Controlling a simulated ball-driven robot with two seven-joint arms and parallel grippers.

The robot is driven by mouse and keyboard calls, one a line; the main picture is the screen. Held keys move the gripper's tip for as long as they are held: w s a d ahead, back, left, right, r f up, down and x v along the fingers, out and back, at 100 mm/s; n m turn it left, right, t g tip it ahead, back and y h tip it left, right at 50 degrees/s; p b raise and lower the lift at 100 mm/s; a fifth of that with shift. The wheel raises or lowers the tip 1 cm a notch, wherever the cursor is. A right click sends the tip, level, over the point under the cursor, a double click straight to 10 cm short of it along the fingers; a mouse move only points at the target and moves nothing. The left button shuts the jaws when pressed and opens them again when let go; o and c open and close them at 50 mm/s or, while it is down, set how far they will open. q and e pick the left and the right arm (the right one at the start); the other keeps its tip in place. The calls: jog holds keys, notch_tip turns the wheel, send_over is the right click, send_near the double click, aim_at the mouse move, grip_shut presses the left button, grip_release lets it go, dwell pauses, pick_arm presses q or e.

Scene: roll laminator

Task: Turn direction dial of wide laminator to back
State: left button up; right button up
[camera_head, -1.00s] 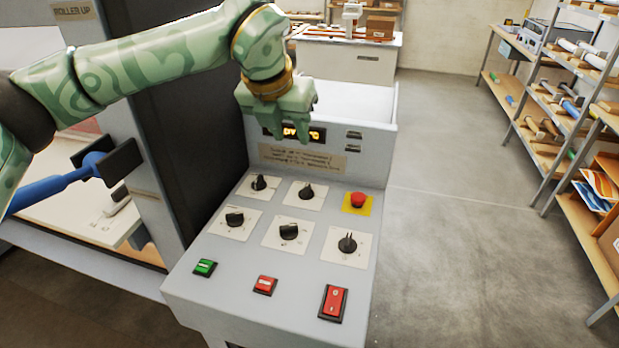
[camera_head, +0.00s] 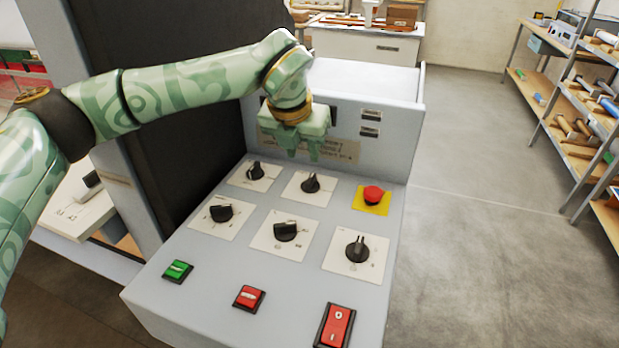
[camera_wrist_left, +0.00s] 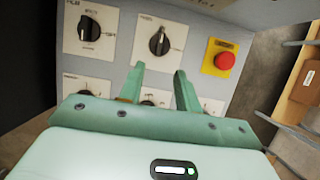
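The wide laminator's sloped grey control panel (camera_head: 200,278) carries several black dials on white plates, in two rows. The upper row has a left dial (camera_head: 255,170) and a middle dial (camera_head: 311,183). The lower row has a left dial (camera_head: 221,212), a middle dial (camera_head: 286,231) and a right dial (camera_head: 357,249). Their labels are too small to read surely, so I cannot tell which sets direction. My left gripper (camera_head: 302,155) is open and empty, above the upper dials. In the left wrist view its fingers (camera_wrist_left: 159,75) point toward the upper middle dial (camera_wrist_left: 159,40), apart from it. My right gripper is out of view.
A red emergency stop (camera_head: 373,194) on a yellow plate sits right of the upper dials. A green button (camera_head: 178,270), a red button (camera_head: 249,297) and a red rocker switch (camera_head: 335,326) line the front. A dark upright panel stands left. Floor is clear at right.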

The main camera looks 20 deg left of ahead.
aim_at(310, 179)
pick_arm(q)
jog(key=b+x, duration=0.1)
jog(key=x, duration=0.9)
jog(key=shift+f+b, duration=0.1)
jog(key=shift+b, duration=0.3)
grip_shut()
